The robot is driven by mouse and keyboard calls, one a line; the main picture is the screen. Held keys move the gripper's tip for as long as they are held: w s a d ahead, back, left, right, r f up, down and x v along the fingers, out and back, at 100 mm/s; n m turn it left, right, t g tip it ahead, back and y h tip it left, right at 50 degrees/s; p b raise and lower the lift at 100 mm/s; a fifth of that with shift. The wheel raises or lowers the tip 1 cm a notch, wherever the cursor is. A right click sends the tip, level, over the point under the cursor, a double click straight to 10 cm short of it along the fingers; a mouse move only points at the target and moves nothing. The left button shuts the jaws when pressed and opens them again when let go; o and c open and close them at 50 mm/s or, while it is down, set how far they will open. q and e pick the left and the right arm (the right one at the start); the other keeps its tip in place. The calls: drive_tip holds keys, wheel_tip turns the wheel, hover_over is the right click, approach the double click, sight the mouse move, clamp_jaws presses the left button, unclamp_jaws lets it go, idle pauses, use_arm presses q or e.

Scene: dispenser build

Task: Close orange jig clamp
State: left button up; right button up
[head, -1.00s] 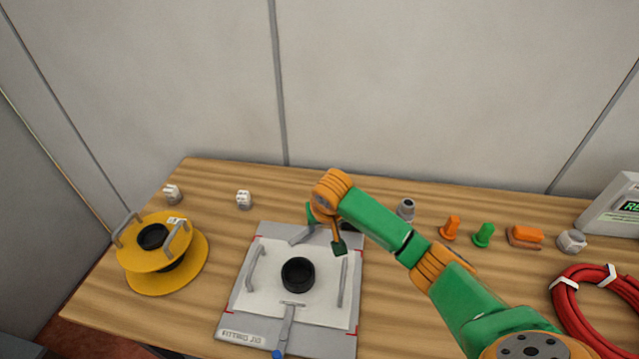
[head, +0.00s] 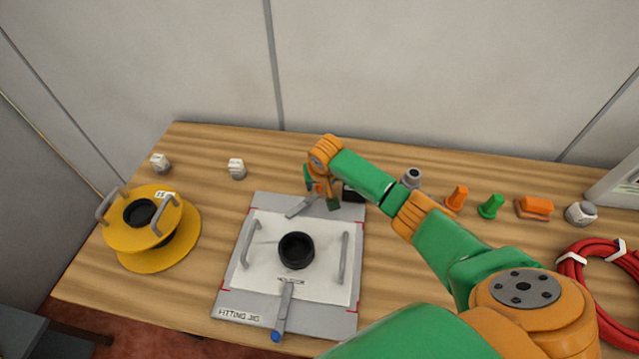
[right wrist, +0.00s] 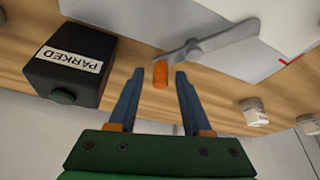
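The grey fitting jig (head: 230,300) lies on the table with a white plate and a black ring on it. The orange jig clamp is a grey lever (right wrist: 220,43) with an orange knob (right wrist: 160,75) at its end. In the head view its lever (head: 300,208) lies slanted at the jig's back edge, and my gripper hides the knob. My right gripper (right wrist: 160,73) is open, its two blue fingertips on either side of the knob in the picture. I see no contact. It also shows in the head view (head: 322,196). My left gripper is not in view.
A black box labelled PARKED (right wrist: 72,62) stands close beside the right gripper. A blue-tipped clamp (head: 284,310) is at the jig's front. A yellow spool (head: 150,225) stands left. Orange and green pieces, and a red cable coil (head: 600,265), are right.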

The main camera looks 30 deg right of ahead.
drive_tip(key=shift+s+r, duration=0.1)
clamp_jaws()
drive_tip(key=shift+n, duration=0.3)
drive_tip(key=shift+w+a+n+y, duration=0.1)
drive_tip(key=shift+w+n+y, duration=0.25)
drive_tip(key=shift+n, duration=0.25)
drive_tip(key=shift+w+a+n+y, duration=0.15)
drive_tip(key=shift+w+n+y, duration=0.1)
drive_tip(key=shift+n, duration=0.45)
drive_tip(key=n, duration=0.1)
drive_tip(key=w+n+y+b, duration=0.1)
drive_tip(key=shift+a+n, duration=0.3)
drive_tip(key=shift+n, duration=0.1)
drive_tip(key=shift+w+a+n+y+b, duration=0.1)
drive_tip(key=shift+a+n+y+b, duration=0.15)
drive_tip(key=shift+n+b, duration=0.45)
